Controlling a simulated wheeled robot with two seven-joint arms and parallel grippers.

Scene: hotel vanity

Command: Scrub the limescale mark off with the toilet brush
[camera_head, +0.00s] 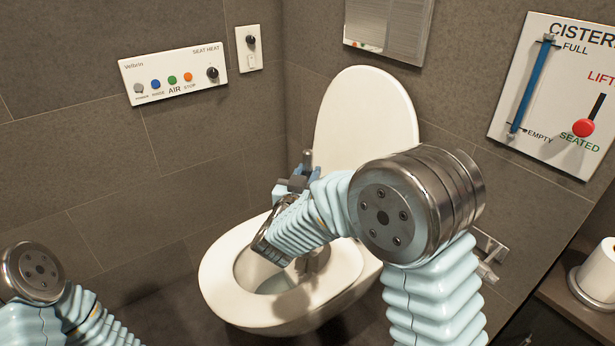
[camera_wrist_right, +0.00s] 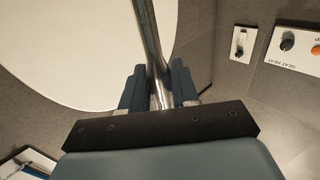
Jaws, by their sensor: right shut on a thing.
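The toilet (camera_head: 228,313) stands against the wall with its lid (camera_head: 365,105) up and its bowl open. My right gripper (camera_head: 299,184) is above the rear part of the bowl. It is shut on the metal handle of the toilet brush (camera_head: 308,158), whose upper end sticks up above the fingers. In the right wrist view the handle (camera_wrist_right: 150,42) runs between the two blue fingers (camera_wrist_right: 158,88). No limescale mark can be made out. My left gripper is out of view; only part of that arm shows.
A seat control panel (camera_head: 173,74) and a small switch plate (camera_head: 249,48) are on the left wall. A cistern panel (camera_head: 548,150) with a red-knobbed lever is at right. A toilet roll (camera_head: 597,272) sits on a shelf (camera_head: 560,292) at lower right.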

